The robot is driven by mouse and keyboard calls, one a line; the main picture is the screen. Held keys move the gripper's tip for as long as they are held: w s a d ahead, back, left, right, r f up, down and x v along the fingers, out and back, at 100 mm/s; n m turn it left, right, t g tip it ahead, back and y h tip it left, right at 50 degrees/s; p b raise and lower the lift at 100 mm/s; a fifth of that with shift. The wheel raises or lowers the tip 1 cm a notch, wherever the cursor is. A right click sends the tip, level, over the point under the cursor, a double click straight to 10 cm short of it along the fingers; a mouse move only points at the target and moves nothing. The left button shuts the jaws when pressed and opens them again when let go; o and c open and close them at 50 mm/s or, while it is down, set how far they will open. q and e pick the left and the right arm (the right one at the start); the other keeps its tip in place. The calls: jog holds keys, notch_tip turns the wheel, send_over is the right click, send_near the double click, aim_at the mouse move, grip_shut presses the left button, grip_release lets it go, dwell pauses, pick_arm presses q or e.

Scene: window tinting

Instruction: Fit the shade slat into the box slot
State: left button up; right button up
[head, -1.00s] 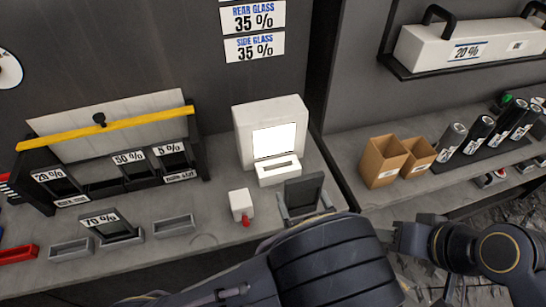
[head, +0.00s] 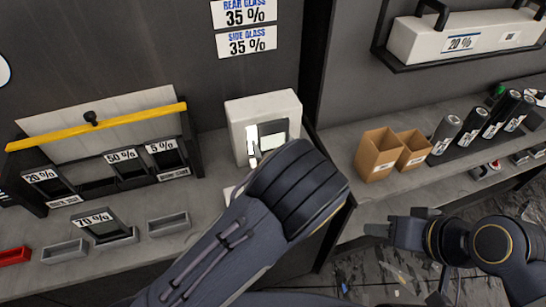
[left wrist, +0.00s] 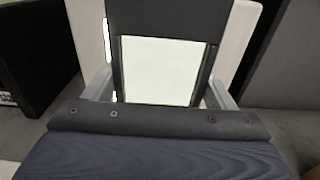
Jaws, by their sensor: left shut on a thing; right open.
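The shade slat (head: 273,132), a dark frame with a pale pane, is in front of the white box (head: 288,106) in the head view. It fills the middle of the left wrist view (left wrist: 160,70), upright and close to the camera. My left gripper (left wrist: 160,92) is shut on the slat, its pale fingers at the slat's two sides; my own arm mostly hides it in the head view. The box's slot is hidden behind my arm and the slat, so I cannot tell whether they touch. My right gripper (head: 402,222) is open and empty, beside the bench's right part.
A black rack with a yellow bar (head: 100,126) holds labelled slats at left. A 70 % slat (head: 100,224) stands in a grey holder between empty holders. Brown boxes (head: 377,157) and several dark rolls (head: 470,130) stand on the right shelf.

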pick_arm(q)
notch_tip(320, 180, down, 5)
jog(key=b, duration=0.2)
jog(key=shift+r+b, duration=0.1)
jog(key=shift+b, duration=0.25)
jog(key=shift+r, duration=0.1)
jog(key=o, duration=1)
